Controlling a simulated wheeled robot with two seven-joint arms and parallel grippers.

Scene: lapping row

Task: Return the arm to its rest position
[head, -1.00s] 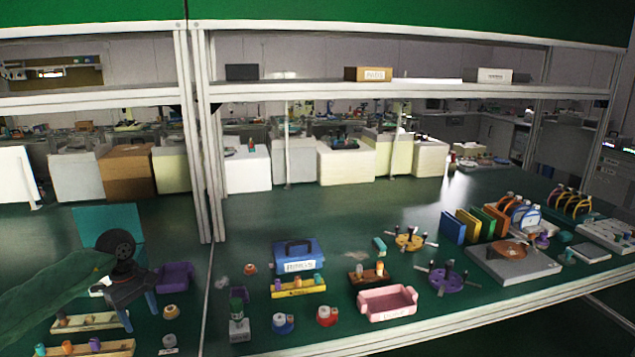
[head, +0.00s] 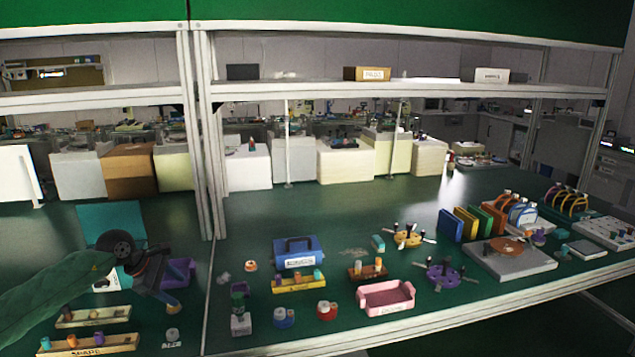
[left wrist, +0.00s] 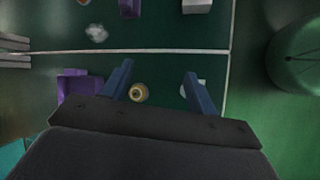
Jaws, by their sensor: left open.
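My left arm, in a green sleeve, comes in from the left in the head view. Its dark left gripper (head: 165,286) with blue fingers is above the left part of the green bench, tilted down and to the right. In the left wrist view the left gripper (left wrist: 158,70) has its two blue fingers wide apart, with nothing held. A cream and orange round piece (left wrist: 138,92) lies on the bench below, seen between the fingers; in the head view it is partly hidden by the gripper. My right gripper is not in view.
A purple bin (head: 180,271) is close behind the gripper. Labelled racks (head: 93,316) stand in front of it. A blue case (head: 299,254), a yellow rack (head: 298,284) and a pink tray (head: 387,297) stand to the right. A shelf post (head: 204,150) rises behind.

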